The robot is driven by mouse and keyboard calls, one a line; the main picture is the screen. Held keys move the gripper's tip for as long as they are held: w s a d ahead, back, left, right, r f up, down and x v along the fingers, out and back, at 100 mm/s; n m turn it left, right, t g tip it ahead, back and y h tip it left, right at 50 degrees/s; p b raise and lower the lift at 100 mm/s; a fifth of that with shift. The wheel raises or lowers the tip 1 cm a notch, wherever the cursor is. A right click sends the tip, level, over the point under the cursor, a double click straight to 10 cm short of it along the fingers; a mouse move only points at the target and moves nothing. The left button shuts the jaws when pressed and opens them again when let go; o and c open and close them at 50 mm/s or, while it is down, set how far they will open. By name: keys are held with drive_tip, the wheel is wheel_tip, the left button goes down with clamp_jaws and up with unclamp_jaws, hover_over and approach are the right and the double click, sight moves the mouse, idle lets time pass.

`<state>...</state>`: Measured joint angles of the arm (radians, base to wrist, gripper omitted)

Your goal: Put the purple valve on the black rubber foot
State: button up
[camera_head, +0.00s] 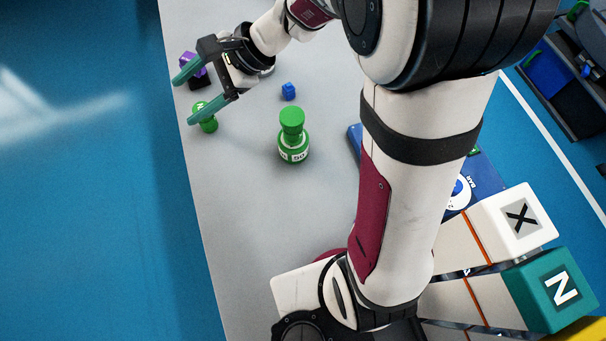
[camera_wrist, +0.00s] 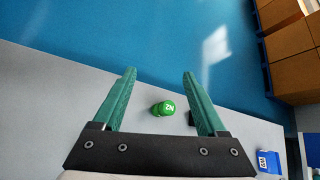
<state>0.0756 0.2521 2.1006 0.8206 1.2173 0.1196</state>
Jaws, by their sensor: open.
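The purple valve (camera_head: 186,58) shows at the top left of the head view, partly covered by a finger of my gripper. A black piece (camera_head: 202,84), likely the rubber foot, shows just below it, also partly covered. I cannot tell whether the two touch. My gripper (camera_head: 184,100) is open with its teal fingers wide apart and nothing held between them. In the wrist view, my gripper (camera_wrist: 159,74) has a small black piece (camera_wrist: 191,118) beside its right finger. The purple valve cannot be made out there.
A green valve (camera_head: 207,124) stands by the lower finger; a green part also shows between the fingers in the wrist view (camera_wrist: 163,108). The table's left edge is close.

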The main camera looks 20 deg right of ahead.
drive_tip(key=s+d+n+g+h, duration=0.1)
drive_tip(key=s+d+n+h, duration=0.2)
drive_tip(key=s, duration=0.4)
drive_tip(key=s+d+f+n+h, duration=0.1)
drive_tip(key=s+d+n+h, duration=0.1)
drive_tip(key=s, duration=0.6)
drive_tip(key=s+d+n+g+h, duration=0.1)
drive_tip(key=s+d+n+h, duration=0.2)
drive_tip(key=s+d, duration=0.3)
drive_tip(key=shift+s+d+f+n+g+h, duration=0.25)
drive_tip(key=shift+s+n, duration=0.35)
drive_tip(key=shift+s, duration=0.6)
